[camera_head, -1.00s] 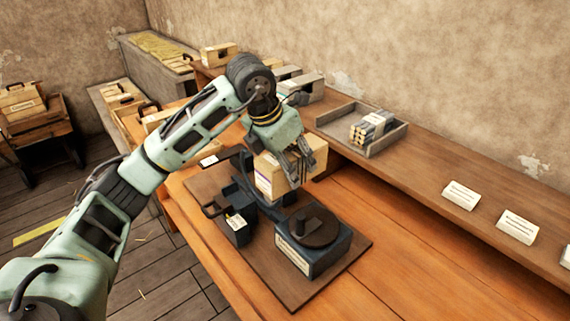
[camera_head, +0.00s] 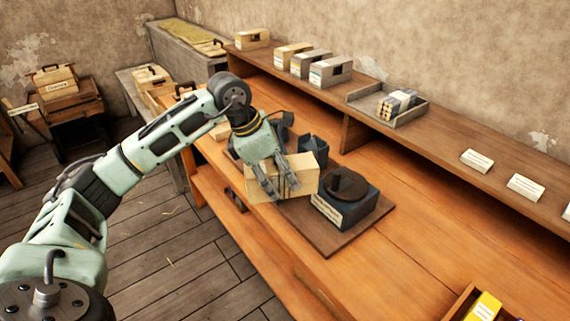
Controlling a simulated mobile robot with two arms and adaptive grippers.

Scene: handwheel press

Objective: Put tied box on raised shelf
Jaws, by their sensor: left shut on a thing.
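My left gripper (camera_head: 278,188) is shut on a tan box (camera_head: 308,180), with its fingers across the near side. The box hangs in front of the handwheel press, near the workbench's (camera_head: 420,235) front edge; I cannot see how high it is or whether it is tied. The press base, a dark block with a round black wheel (camera_head: 348,184), stands just right of the box on a brown board (camera_head: 330,240). The raised shelf (camera_head: 435,142) runs along the back wall. My right gripper is not in view.
Several boxes stand on the shelf's left part, among them a grey one (camera_head: 330,71). A grey tray (camera_head: 416,110) of rolls sits right of them, then bare shelf and white cards (camera_head: 477,160). A crate with a yellow item (camera_head: 485,306) is at bottom right.

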